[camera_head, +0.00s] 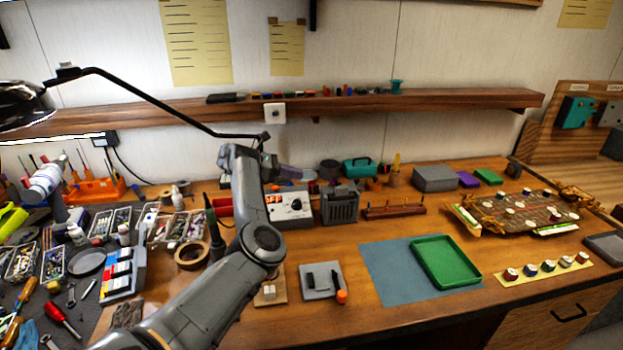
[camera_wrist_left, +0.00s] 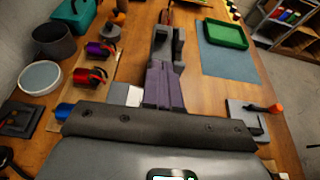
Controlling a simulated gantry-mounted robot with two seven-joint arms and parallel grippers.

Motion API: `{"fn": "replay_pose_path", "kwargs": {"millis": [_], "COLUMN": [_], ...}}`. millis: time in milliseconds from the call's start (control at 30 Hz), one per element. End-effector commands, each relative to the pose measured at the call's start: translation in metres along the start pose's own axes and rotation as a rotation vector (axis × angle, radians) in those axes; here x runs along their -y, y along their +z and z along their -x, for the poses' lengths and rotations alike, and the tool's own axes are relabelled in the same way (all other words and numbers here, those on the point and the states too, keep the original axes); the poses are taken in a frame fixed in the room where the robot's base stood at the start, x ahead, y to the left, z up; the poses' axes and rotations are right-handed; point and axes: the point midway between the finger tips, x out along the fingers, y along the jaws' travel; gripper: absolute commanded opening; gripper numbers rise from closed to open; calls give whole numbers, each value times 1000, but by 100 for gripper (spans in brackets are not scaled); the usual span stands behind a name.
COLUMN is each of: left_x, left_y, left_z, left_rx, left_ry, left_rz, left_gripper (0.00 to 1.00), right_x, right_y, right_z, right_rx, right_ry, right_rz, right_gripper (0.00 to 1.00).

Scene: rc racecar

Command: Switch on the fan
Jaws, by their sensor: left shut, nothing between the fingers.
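A grey slatted box (camera_head: 340,206), which looks like the fan, stands on the bench right of a white control box (camera_head: 296,208) with a red display and a dark knob. My left gripper (camera_head: 300,174) is shut and empty, above and behind these boxes. Its purple-grey fingers (camera_wrist_left: 165,95) point away from the wrist camera; I cannot tell whether they touch anything. Part of the white box (camera_wrist_left: 125,95) shows beside them. My left forearm covers the bench left of the white box. My right gripper is not in view.
A small plate with black parts and an orange knob (camera_head: 321,282) lies in front. A blue mat (camera_head: 385,275) and green tray (camera_head: 446,262) lie to the right. A wooden rack (camera_head: 393,211) stands beside the grey box. A shelf (camera_head: 430,102) runs along the wall.

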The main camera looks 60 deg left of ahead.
Motion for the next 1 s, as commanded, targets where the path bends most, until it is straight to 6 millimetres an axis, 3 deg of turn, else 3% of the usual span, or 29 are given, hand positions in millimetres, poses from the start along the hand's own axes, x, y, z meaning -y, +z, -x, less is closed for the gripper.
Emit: {"fn": "replay_pose_path", "kwargs": {"millis": [600, 1000], "left_x": [1, 0], "left_y": [0, 0], "left_z": [-82, -97], "left_rx": [1, -1], "left_ry": [-3, 0], "left_rz": [-1, -1], "left_gripper": [0, 0], "right_x": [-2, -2], "right_y": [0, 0], "right_z": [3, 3], "right_rx": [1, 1], "right_ry": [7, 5], "right_rz": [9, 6], "right_gripper": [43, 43]}}
